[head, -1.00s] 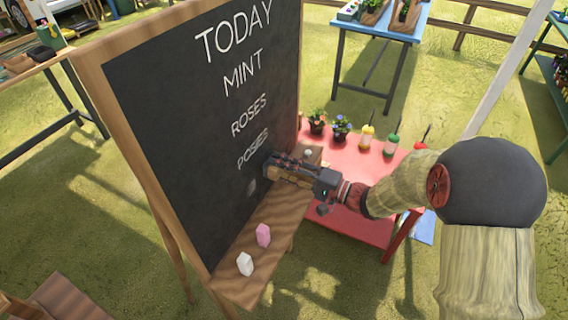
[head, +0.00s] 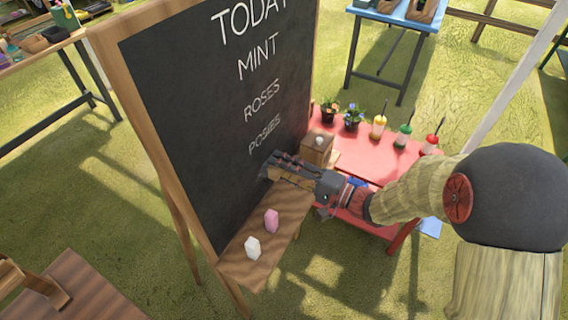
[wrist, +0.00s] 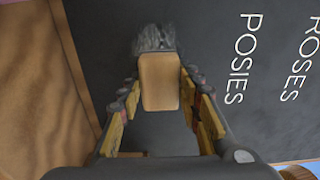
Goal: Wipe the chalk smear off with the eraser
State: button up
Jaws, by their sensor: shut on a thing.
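My gripper (head: 277,170) is shut on the eraser, at the lower part of the blackboard (head: 190,110), below the word POSIES. In the wrist view the eraser (wrist: 159,82) has a tan wooden back and a grey fuzzy felt (wrist: 154,38); it sits between the fingers of my gripper (wrist: 160,100). The felt end is at the dark board face; whether it presses on it I cannot tell. No chalk smear shows now; the spot where a pale patch showed earlier is behind the eraser and gripper.
A wooden box with a white knob (head: 317,148) stands just beyond my gripper. A red table (head: 370,155) with flower pots and bottles is behind my arm.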

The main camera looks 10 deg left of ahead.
aim_at(257, 178)
jog(key=shift+s+a, duration=0.4)
jog(key=shift+s, duration=0.6)
jog(key=shift+s+a, duration=0.45)
jog(key=shift+s, duration=0.5)
jog(key=shift+s+a, duration=0.4)
jog(key=shift+s, duration=0.6)
jog(key=shift+d, duration=0.1)
jog(key=shift+v, duration=2.85)
jog(key=v, duration=0.3)
jog(key=shift+f+x, duration=0.2)
jog(key=shift+x, duration=1.5)
jog(key=shift+f+x, duration=0.15)
jog(key=shift+x, duration=1.6)
